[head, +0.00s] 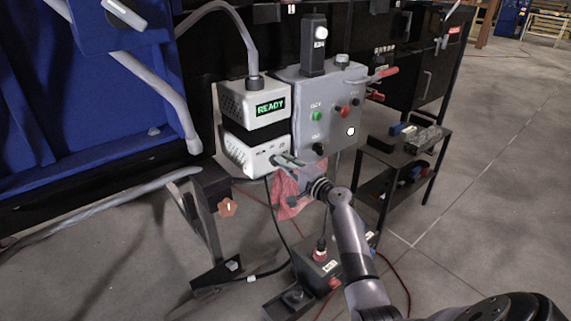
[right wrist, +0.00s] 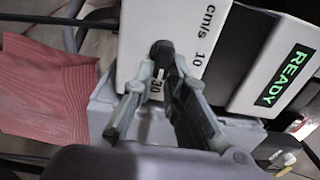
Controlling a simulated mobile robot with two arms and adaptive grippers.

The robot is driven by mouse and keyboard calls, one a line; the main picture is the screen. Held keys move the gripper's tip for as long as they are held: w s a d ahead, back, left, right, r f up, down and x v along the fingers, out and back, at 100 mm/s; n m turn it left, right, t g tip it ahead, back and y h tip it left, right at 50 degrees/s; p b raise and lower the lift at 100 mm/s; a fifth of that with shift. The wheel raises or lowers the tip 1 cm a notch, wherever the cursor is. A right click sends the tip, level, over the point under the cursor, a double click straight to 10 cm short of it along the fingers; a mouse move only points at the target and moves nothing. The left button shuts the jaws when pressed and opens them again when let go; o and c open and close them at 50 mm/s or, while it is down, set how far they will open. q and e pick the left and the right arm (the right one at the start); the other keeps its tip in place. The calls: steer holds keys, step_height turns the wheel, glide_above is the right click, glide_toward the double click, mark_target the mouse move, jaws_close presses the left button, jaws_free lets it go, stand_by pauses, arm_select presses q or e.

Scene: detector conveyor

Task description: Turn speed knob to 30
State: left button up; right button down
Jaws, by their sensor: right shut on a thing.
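The speed knob (right wrist: 160,48) is black and sits on the white face of the lower control box (head: 240,150). In the right wrist view the printed marks "cm/s", "10" and "30" show around it, with "30" just below the knob, between the fingers. My right gripper (right wrist: 153,76) is shut on the knob, one finger on each side. In the head view the right gripper (head: 281,161) reaches the lower front of that box and hides the knob. I cannot tell the knob's exact pointer setting. My left gripper is not in view.
An upper box with a green READY display (head: 270,107) stands above. To its right is a grey panel (head: 333,110) with green, red and black controls. A red cloth (head: 290,195) hangs below. A dark shelf cart (head: 405,160) stands at right; floor beyond it is clear.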

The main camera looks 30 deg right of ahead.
steer(key=shift+f, duration=0.1)
steer(key=c, duration=1.6)
jaws_free()
steer(key=s+d, duration=0.1)
steer(key=s, duration=1.1)
